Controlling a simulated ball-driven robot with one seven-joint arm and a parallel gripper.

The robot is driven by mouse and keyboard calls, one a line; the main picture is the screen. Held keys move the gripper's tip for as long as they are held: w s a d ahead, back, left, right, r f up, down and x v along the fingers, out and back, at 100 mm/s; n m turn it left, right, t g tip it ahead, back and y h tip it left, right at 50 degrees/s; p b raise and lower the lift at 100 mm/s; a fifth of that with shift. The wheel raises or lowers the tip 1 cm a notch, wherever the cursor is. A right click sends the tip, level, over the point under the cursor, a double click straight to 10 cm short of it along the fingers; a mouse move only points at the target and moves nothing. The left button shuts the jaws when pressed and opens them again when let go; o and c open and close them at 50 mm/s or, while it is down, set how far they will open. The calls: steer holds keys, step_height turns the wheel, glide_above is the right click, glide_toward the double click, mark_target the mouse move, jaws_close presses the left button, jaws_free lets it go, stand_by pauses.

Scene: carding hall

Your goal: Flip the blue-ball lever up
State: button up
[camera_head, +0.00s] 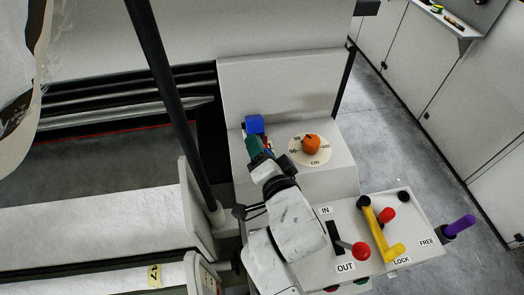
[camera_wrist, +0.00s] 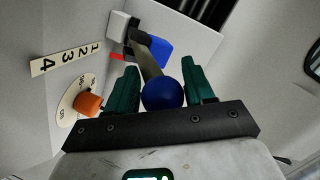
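The blue-ball lever's round blue knob (camera_wrist: 163,93) is between the two green fingers of my gripper (camera_wrist: 161,86) in the wrist view. The lever's shaft (camera_wrist: 147,55) runs from the ball up to a dark pivot beside a blue block (camera_wrist: 160,46). In the head view my gripper (camera_head: 256,147) is at the left edge of the light console, just below the blue block (camera_head: 255,124). The ball is hidden there by my gripper.
An orange knob (camera_head: 311,144) on a round cm dial sits right of my gripper. Nearer are a red-ball lever (camera_head: 361,251) marked IN and OUT, a yellow lever (camera_head: 379,228) and a purple handle (camera_head: 460,225). A dark post (camera_head: 172,95) stands left of the arm.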

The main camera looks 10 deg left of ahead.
steer(key=shift+s+d, duration=0.1)
steer(key=shift+s, duration=0.35)
steer(key=b+v, duration=0.1)
steer(key=v, duration=0.9)
steer(key=shift+b, duration=0.3)
